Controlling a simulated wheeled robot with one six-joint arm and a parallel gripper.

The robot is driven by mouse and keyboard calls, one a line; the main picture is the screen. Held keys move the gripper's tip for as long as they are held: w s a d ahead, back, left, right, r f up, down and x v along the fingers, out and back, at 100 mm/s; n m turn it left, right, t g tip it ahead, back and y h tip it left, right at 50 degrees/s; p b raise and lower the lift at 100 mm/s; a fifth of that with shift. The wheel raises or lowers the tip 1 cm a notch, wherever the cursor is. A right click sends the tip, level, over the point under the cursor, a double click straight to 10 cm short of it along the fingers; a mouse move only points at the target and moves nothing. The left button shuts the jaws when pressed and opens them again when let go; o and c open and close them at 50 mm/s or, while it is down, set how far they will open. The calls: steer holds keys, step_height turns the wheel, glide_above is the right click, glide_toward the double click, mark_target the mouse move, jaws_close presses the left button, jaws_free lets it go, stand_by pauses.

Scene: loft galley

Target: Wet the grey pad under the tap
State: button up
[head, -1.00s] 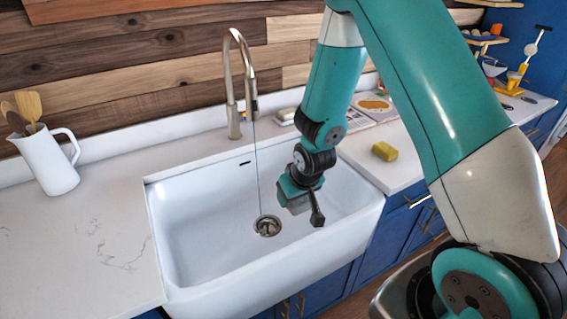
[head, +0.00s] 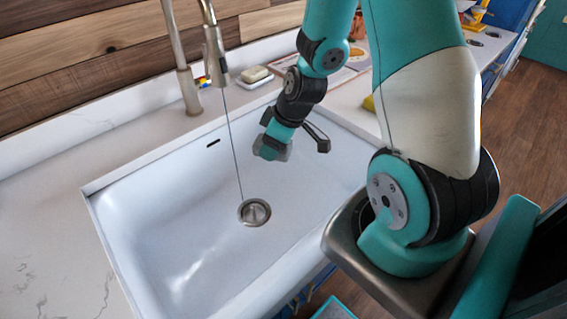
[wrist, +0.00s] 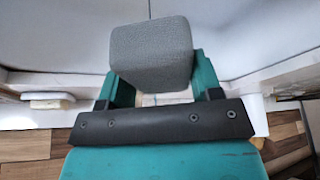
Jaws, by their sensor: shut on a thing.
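The grey pad (wrist: 150,52) is a rounded block held between the teal fingers of my gripper (wrist: 158,82) in the wrist view. In the head view the pad (head: 268,151) shows small below my gripper (head: 274,140), over the right half of the white sink. The metal tap (head: 188,62) stands behind the sink, its spout (head: 215,62) pointing down. A thin dark line of water (head: 232,140) runs from the spout to the drain. The pad is to the right of this stream and looks apart from it.
The white sink (head: 165,205) is otherwise empty, with a round metal drain (head: 254,212). A soap bar on a dish (head: 256,76) lies behind it. A yellow sponge (head: 369,103) is mostly hidden by my arm. The left counter (head: 45,240) is clear.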

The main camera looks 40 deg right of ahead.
mark_target(285, 151)
steer(key=shift+s+d+f+n+g+y+b, duration=0.2)
steer(key=shift+s+d+f+n+b, duration=0.15)
steer(key=shift+s+n+b, duration=0.2)
steer(key=shift+s+d+f+n+g+y+b, duration=0.1)
steer(key=shift+s+d+f+n+y+b, duration=0.15)
steer(key=shift+s+f+n+b, duration=0.3)
steer(key=shift+s+r+n, duration=0.25)
steer(key=shift+s+n, duration=0.05)
steer(key=shift+n, duration=0.3)
steer(key=w+a+f, duration=0.1)
steer(key=w, duration=0.5)
steer(key=w+a+f, duration=0.1)
steer(key=w, duration=0.6)
steer(key=shift+w+a+f+b, duration=0.25)
steer(key=shift+a+f+b, duration=0.1)
steer(key=shift+d, duration=0.15)
steer(key=shift+w+d, duration=0.1)
steer(key=shift+d, duration=0.35)
steer(key=shift+a, duration=0.1)
steer(key=shift+a, duration=0.5)
